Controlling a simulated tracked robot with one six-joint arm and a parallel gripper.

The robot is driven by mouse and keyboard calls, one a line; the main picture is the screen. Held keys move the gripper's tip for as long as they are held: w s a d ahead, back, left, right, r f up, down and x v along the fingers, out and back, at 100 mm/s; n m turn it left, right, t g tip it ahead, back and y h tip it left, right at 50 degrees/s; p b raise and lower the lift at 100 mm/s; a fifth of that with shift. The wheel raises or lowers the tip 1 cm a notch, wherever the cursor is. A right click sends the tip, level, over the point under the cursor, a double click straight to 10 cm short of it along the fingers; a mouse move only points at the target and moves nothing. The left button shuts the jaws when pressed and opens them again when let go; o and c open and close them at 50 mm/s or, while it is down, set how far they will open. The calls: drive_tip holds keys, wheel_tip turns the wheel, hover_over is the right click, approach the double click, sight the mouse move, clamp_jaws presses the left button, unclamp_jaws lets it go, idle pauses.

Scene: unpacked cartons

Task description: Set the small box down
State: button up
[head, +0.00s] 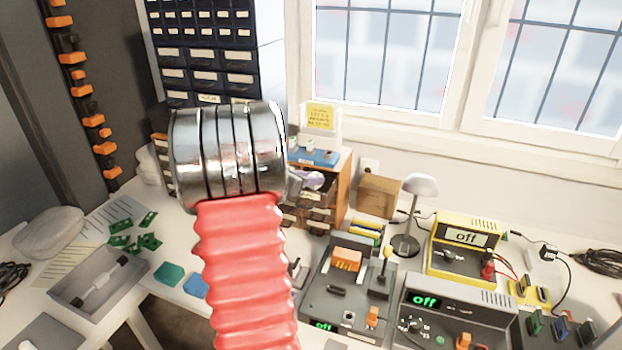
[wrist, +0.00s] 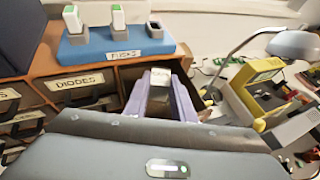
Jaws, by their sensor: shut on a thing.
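My gripper (wrist: 172,95) has pale purple fingers and is shut on a small box (wrist: 160,76). The box has a white top, and a dark part shows between the fingers. In the wrist view it is held in front of the wooden drawer cabinet (wrist: 60,62), below the blue fuse stand (wrist: 116,44). In the head view, only a bit of my gripper (head: 312,180) shows past my arm, near the cabinet (head: 340,185). The box cannot be made out there. I cannot tell whether it touches anything beneath.
A cardboard carton (head: 378,195) and a desk lamp (head: 405,243) stand right of the cabinet. Yellow (head: 466,245) and grey (head: 455,310) instruments crowd the bench on the right. A grey tray (head: 98,287) and green boards (head: 148,241) lie at left.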

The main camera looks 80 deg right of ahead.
drive_tip(key=shift+f, duration=0.6)
drive_tip(key=o, duration=1)
drive_tip(key=shift+w+a+r, duration=0.1)
drive_tip(key=shift+r, duration=0.65)
drive_tip(key=v, duration=1.1)
drive_tip(key=shift+w+a+r, duration=0.1)
drive_tip(key=shift+w+a, duration=0.05)
drive_tip(key=shift+a, duration=0.1)
